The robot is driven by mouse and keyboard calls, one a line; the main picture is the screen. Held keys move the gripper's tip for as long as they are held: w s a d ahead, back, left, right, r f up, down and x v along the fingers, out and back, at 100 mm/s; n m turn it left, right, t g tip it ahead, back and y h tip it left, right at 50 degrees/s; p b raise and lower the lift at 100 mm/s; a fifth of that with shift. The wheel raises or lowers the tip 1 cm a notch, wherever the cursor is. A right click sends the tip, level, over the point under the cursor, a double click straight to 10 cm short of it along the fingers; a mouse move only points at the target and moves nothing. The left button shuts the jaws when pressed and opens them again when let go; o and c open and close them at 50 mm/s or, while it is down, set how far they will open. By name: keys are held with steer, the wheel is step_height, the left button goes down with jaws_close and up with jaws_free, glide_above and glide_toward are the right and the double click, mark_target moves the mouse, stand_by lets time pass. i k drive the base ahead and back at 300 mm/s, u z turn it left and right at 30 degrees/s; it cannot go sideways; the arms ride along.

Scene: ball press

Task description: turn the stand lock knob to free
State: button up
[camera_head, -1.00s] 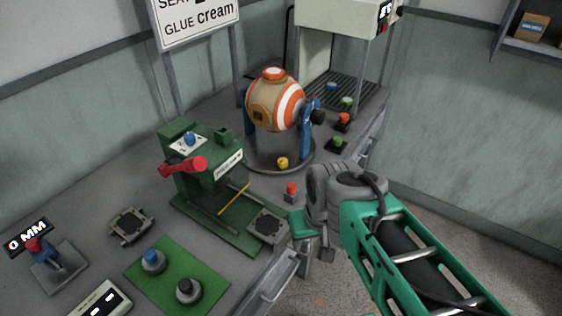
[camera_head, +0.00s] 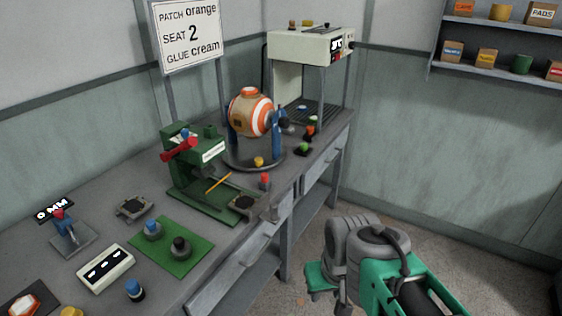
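The orange, white and tan striped ball (camera_head: 250,112) sits in its stand, between blue uprights (camera_head: 277,122) above a grey ring base (camera_head: 236,163). A dark knob (camera_head: 287,126) shows at the stand's right upright, and a small yellow knob (camera_head: 258,161) is on the front of the base. I cannot tell from their looks which one is the lock knob, nor read its setting. My gripper (camera_head: 322,289) is low at the lower right, off the bench and well apart from the stand. Its fingers are too hidden to tell open from shut.
A green press (camera_head: 195,165) with a red handle stands left of the stand. A large pale machine (camera_head: 310,48) is behind right. Red (camera_head: 265,181) and green (camera_head: 303,149) buttons are near the bench edge. Open floor (camera_head: 420,225) lies right of the bench.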

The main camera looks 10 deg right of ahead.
mark_target(258, 162)
steer(key=z, duration=0.15)
steer(key=i, duration=0.65)
steer(key=u, duration=0.75)
steer(key=i, duration=0.5)
